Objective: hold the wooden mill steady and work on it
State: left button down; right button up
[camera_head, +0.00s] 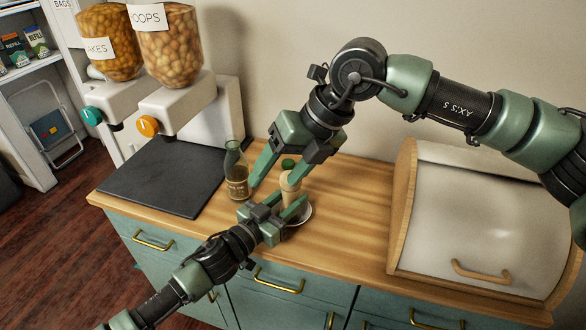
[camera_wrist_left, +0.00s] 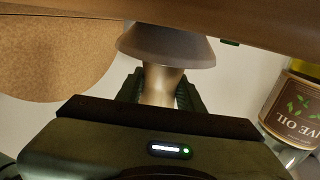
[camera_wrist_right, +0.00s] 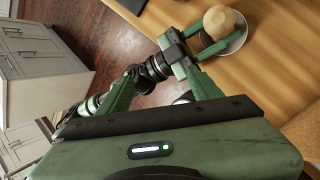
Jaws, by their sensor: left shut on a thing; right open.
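The pale wooden mill (camera_head: 290,194) stands upright in a small metal dish (camera_head: 304,215) on the counter. Its round top (camera_wrist_right: 222,20) and the dish rim (camera_wrist_right: 239,42) show in the right wrist view. My left gripper (camera_head: 290,206) is shut around the mill's body; the left wrist view, upside down, shows the body (camera_wrist_left: 160,84) between the fingers and the dish (camera_wrist_left: 166,46) beyond. My right gripper (camera_head: 273,181) is open and empty, its fingers pointing down above and beside the mill. One right finger partly hides the mill in the head view.
An olive oil bottle (camera_head: 237,178) stands left of the mill, close to my right fingers. A small green item (camera_head: 288,163) is behind the mill. A dark mat (camera_head: 160,175), food dispensers (camera_head: 168,100) and a bread box (camera_head: 465,220) flank the wooden counter (camera_head: 345,200).

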jog(key=s+a+r+m+g+y, duration=0.1)
jog(key=s+a+r+m+y, duration=0.35)
jog(key=r+m+y, duration=0.4)
jog(key=w+d+f+m+t+y, duration=0.1)
jog(key=w+d+f+m+t, duration=0.45)
jog(key=m, duration=0.85)
jog(key=w+d+f+m+t+h, duration=0.2)
jog(key=d+f+m+t+h, duration=0.25)
jog(key=d+f+m, duration=0.45)
jog(key=shift+g+h, duration=0.3)
jog(key=shift+g, duration=0.2)
jog(key=x, duration=1.1)
jog(key=shift+w+a, duration=0.25)
